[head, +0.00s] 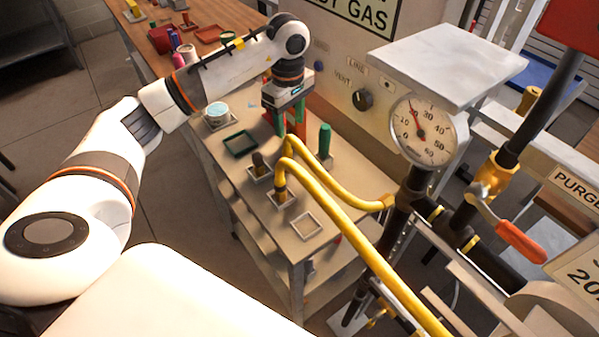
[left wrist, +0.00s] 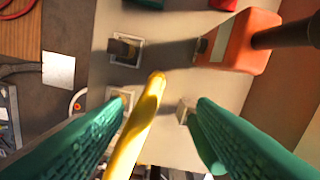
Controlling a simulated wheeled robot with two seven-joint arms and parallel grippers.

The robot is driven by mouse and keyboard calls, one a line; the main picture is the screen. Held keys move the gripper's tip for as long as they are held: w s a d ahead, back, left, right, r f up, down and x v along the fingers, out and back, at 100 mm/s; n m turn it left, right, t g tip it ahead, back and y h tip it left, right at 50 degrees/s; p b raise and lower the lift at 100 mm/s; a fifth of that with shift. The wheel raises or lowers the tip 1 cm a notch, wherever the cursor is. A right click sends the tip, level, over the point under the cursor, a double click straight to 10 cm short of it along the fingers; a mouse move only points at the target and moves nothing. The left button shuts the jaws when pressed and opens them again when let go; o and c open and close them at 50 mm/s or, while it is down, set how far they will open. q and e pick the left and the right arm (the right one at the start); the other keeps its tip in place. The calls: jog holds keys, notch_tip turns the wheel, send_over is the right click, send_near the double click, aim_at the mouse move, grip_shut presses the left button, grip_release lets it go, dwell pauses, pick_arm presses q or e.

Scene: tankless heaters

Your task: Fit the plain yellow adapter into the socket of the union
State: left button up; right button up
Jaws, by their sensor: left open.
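My left gripper (head: 287,128) hangs over the work table with its green fingers pointing down. In the left wrist view the fingers (left wrist: 158,108) are apart, and a yellow bent piece (left wrist: 150,97) shows between them, not visibly gripped. In the head view two yellow bent lines run to the table. The nearer line (head: 335,205) curves down to a small square holder (head: 281,198); the other (head: 330,187) ends near my fingers. I cannot tell which yellow part is the plain adapter, nor pick out the union's socket. My right gripper is out of view.
A dark piece (left wrist: 124,48) stands in a square holder; an orange block (left wrist: 235,43) lies beside it. A green tray (head: 240,144), an empty square holder (head: 306,224) and a green cylinder (head: 325,140) are on the table. A gauge (head: 422,131) and pipework stand right.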

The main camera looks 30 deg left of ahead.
aim_at(287, 150)
pick_arm(q)
jog(key=shift+s+f, duration=0.1)
jog(key=shift+f, duration=0.05)
jog(key=f+p, duration=0.1)
jog(key=f, duration=0.2)
jog(key=a+f, duration=0.1)
jog(key=f, duration=0.2)
jog(key=shift+a+f+p, duration=0.1)
jog(key=shift+p, duration=0.25)
jog(key=shift+d+f, duration=0.2)
jog(key=shift+f, duration=0.25)
notch_tip(287, 150, down, 4)
jog(key=shift+s+r+p, duration=0.1)
jog(key=shift+s+p, duration=0.05)
jog(key=shift+p, duration=0.85)
jog(key=shift+f, duration=0.5)
jog(key=c, duration=0.6)
grip_shut()
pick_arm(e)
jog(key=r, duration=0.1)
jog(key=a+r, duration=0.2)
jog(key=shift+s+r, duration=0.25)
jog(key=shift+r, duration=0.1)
pick_arm(q)
jog(key=shift+r, duration=0.15)
